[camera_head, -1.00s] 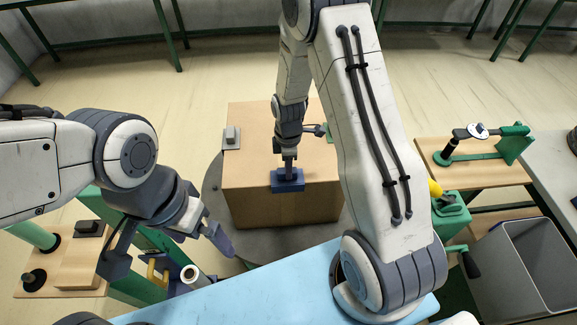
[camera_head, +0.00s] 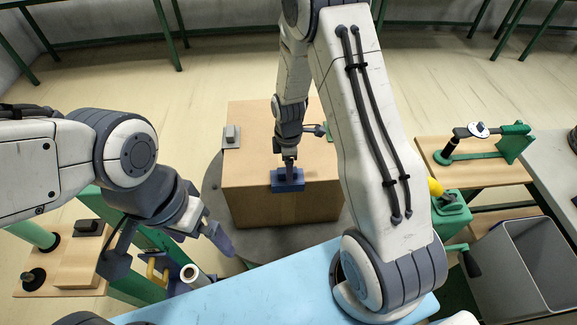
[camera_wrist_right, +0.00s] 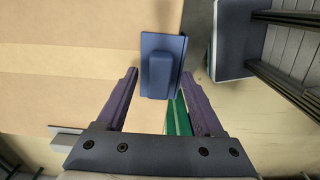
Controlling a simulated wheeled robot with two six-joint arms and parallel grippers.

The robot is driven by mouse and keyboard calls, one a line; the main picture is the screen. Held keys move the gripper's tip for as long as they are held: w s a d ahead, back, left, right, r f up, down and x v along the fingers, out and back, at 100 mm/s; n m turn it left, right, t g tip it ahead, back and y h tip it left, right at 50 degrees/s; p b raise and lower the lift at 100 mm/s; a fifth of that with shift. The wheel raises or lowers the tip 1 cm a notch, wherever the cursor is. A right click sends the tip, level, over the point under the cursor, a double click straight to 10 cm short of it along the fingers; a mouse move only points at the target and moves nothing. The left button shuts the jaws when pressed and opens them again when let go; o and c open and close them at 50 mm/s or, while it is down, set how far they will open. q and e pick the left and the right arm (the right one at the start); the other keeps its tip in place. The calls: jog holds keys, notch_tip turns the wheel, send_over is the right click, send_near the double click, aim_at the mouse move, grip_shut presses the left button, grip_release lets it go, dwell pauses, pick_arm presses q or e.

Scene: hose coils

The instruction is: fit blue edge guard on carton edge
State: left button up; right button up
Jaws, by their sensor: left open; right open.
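The blue edge guard (camera_head: 287,182) sits at the near top edge of the brown carton (camera_head: 285,212), around its middle. In the right wrist view the guard (camera_wrist_right: 159,63) lies along the carton's edge, with a raised block on its face. My right gripper (camera_wrist_right: 160,78) is open; its two purple fingers are apart, on either side of the guard's lower end, with no visible grip. In the head view the right gripper (camera_head: 289,168) is right above the guard and partly hides it. My left gripper (camera_head: 214,234) is open and empty, left of the carton.
A grey corner piece (camera_head: 231,137) and a green one (camera_head: 328,133) sit on the carton's sides. The carton stands on a round grey table (camera_head: 262,246). A light blue surface (camera_head: 235,291) is in front. A grey bin (camera_head: 530,260) stands at right.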

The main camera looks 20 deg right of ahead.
jog(key=shift+r, duration=0.15)
jog(key=shift+r+p, duration=3.3)
jog(key=shift+r, duration=0.6)
jog(key=shift+r, duration=0.25)
notch_tip(320, 180, up, 10)
jog(key=b, duration=0.2)
